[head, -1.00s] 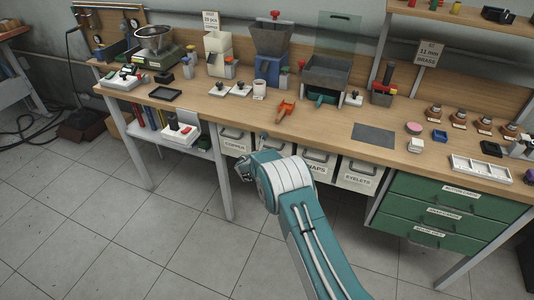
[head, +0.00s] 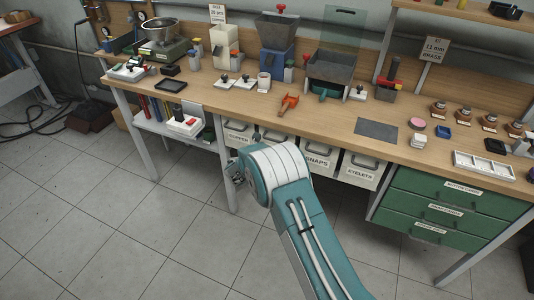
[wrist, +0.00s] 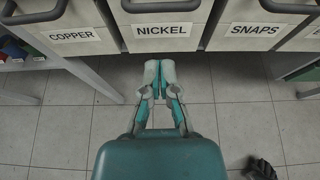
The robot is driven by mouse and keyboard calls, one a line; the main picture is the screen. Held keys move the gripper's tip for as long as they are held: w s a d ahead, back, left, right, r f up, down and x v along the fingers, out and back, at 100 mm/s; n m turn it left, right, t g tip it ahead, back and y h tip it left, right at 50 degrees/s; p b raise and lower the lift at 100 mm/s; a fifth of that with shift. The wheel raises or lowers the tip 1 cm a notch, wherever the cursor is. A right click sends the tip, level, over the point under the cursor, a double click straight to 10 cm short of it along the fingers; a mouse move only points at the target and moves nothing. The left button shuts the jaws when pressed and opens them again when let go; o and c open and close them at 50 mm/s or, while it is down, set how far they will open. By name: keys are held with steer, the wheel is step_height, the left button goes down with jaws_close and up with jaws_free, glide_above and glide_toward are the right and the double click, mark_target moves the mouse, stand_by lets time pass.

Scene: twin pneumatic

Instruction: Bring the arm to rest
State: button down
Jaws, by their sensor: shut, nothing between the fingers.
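My gripper (wrist: 159,82) shows in the wrist view with its two fingers together, shut and empty. It is above the tiled floor, just in front of the drawers marked COPPER (wrist: 72,37), NICKEL (wrist: 165,31) and SNAPS (wrist: 255,30). In the head view my teal and white arm reaches up from the bottom edge and bends in front of the bench. The fingers cannot be made out clearly there, as the arm's own elbow covers much of that area.
The wooden bench (head: 330,118) carries hoppers, trays, an orange tool (head: 288,104) and stamps. A grey mat (head: 376,130) lies near its front edge. Green drawers (head: 445,212) stand below at right. The tiled floor (head: 110,225) at left is clear.

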steer(key=s+d+r+m+g+h, duration=0.1)
steer(key=s+d+r+m+g, duration=0.1)
steer(key=s+d+r+m, duration=0.5)
steer(key=s+d+r+m+g+h, duration=0.15)
steer(key=s+d+r+m, duration=0.35)
steer(key=r, duration=0.5)
steer(key=s+d+r+m+g, duration=0.2)
steer(key=s+d+r+m, duration=0.3)
steer(key=d+r, duration=0.25)
steer(key=s+d+r+m+y, duration=0.1)
steer(key=s+m, duration=0.6)
steer(key=s, duration=0.7)
steer(key=s+r+m+g+y, duration=0.1)
steer(key=s+r+m+y, duration=0.3)
steer(key=s, duration=1.1)
steer(key=m+y, duration=0.2)
steer(key=m, duration=0.2)
steer(key=shift+d+r, duration=0.35)
steer(key=shift+s, duration=0.1)
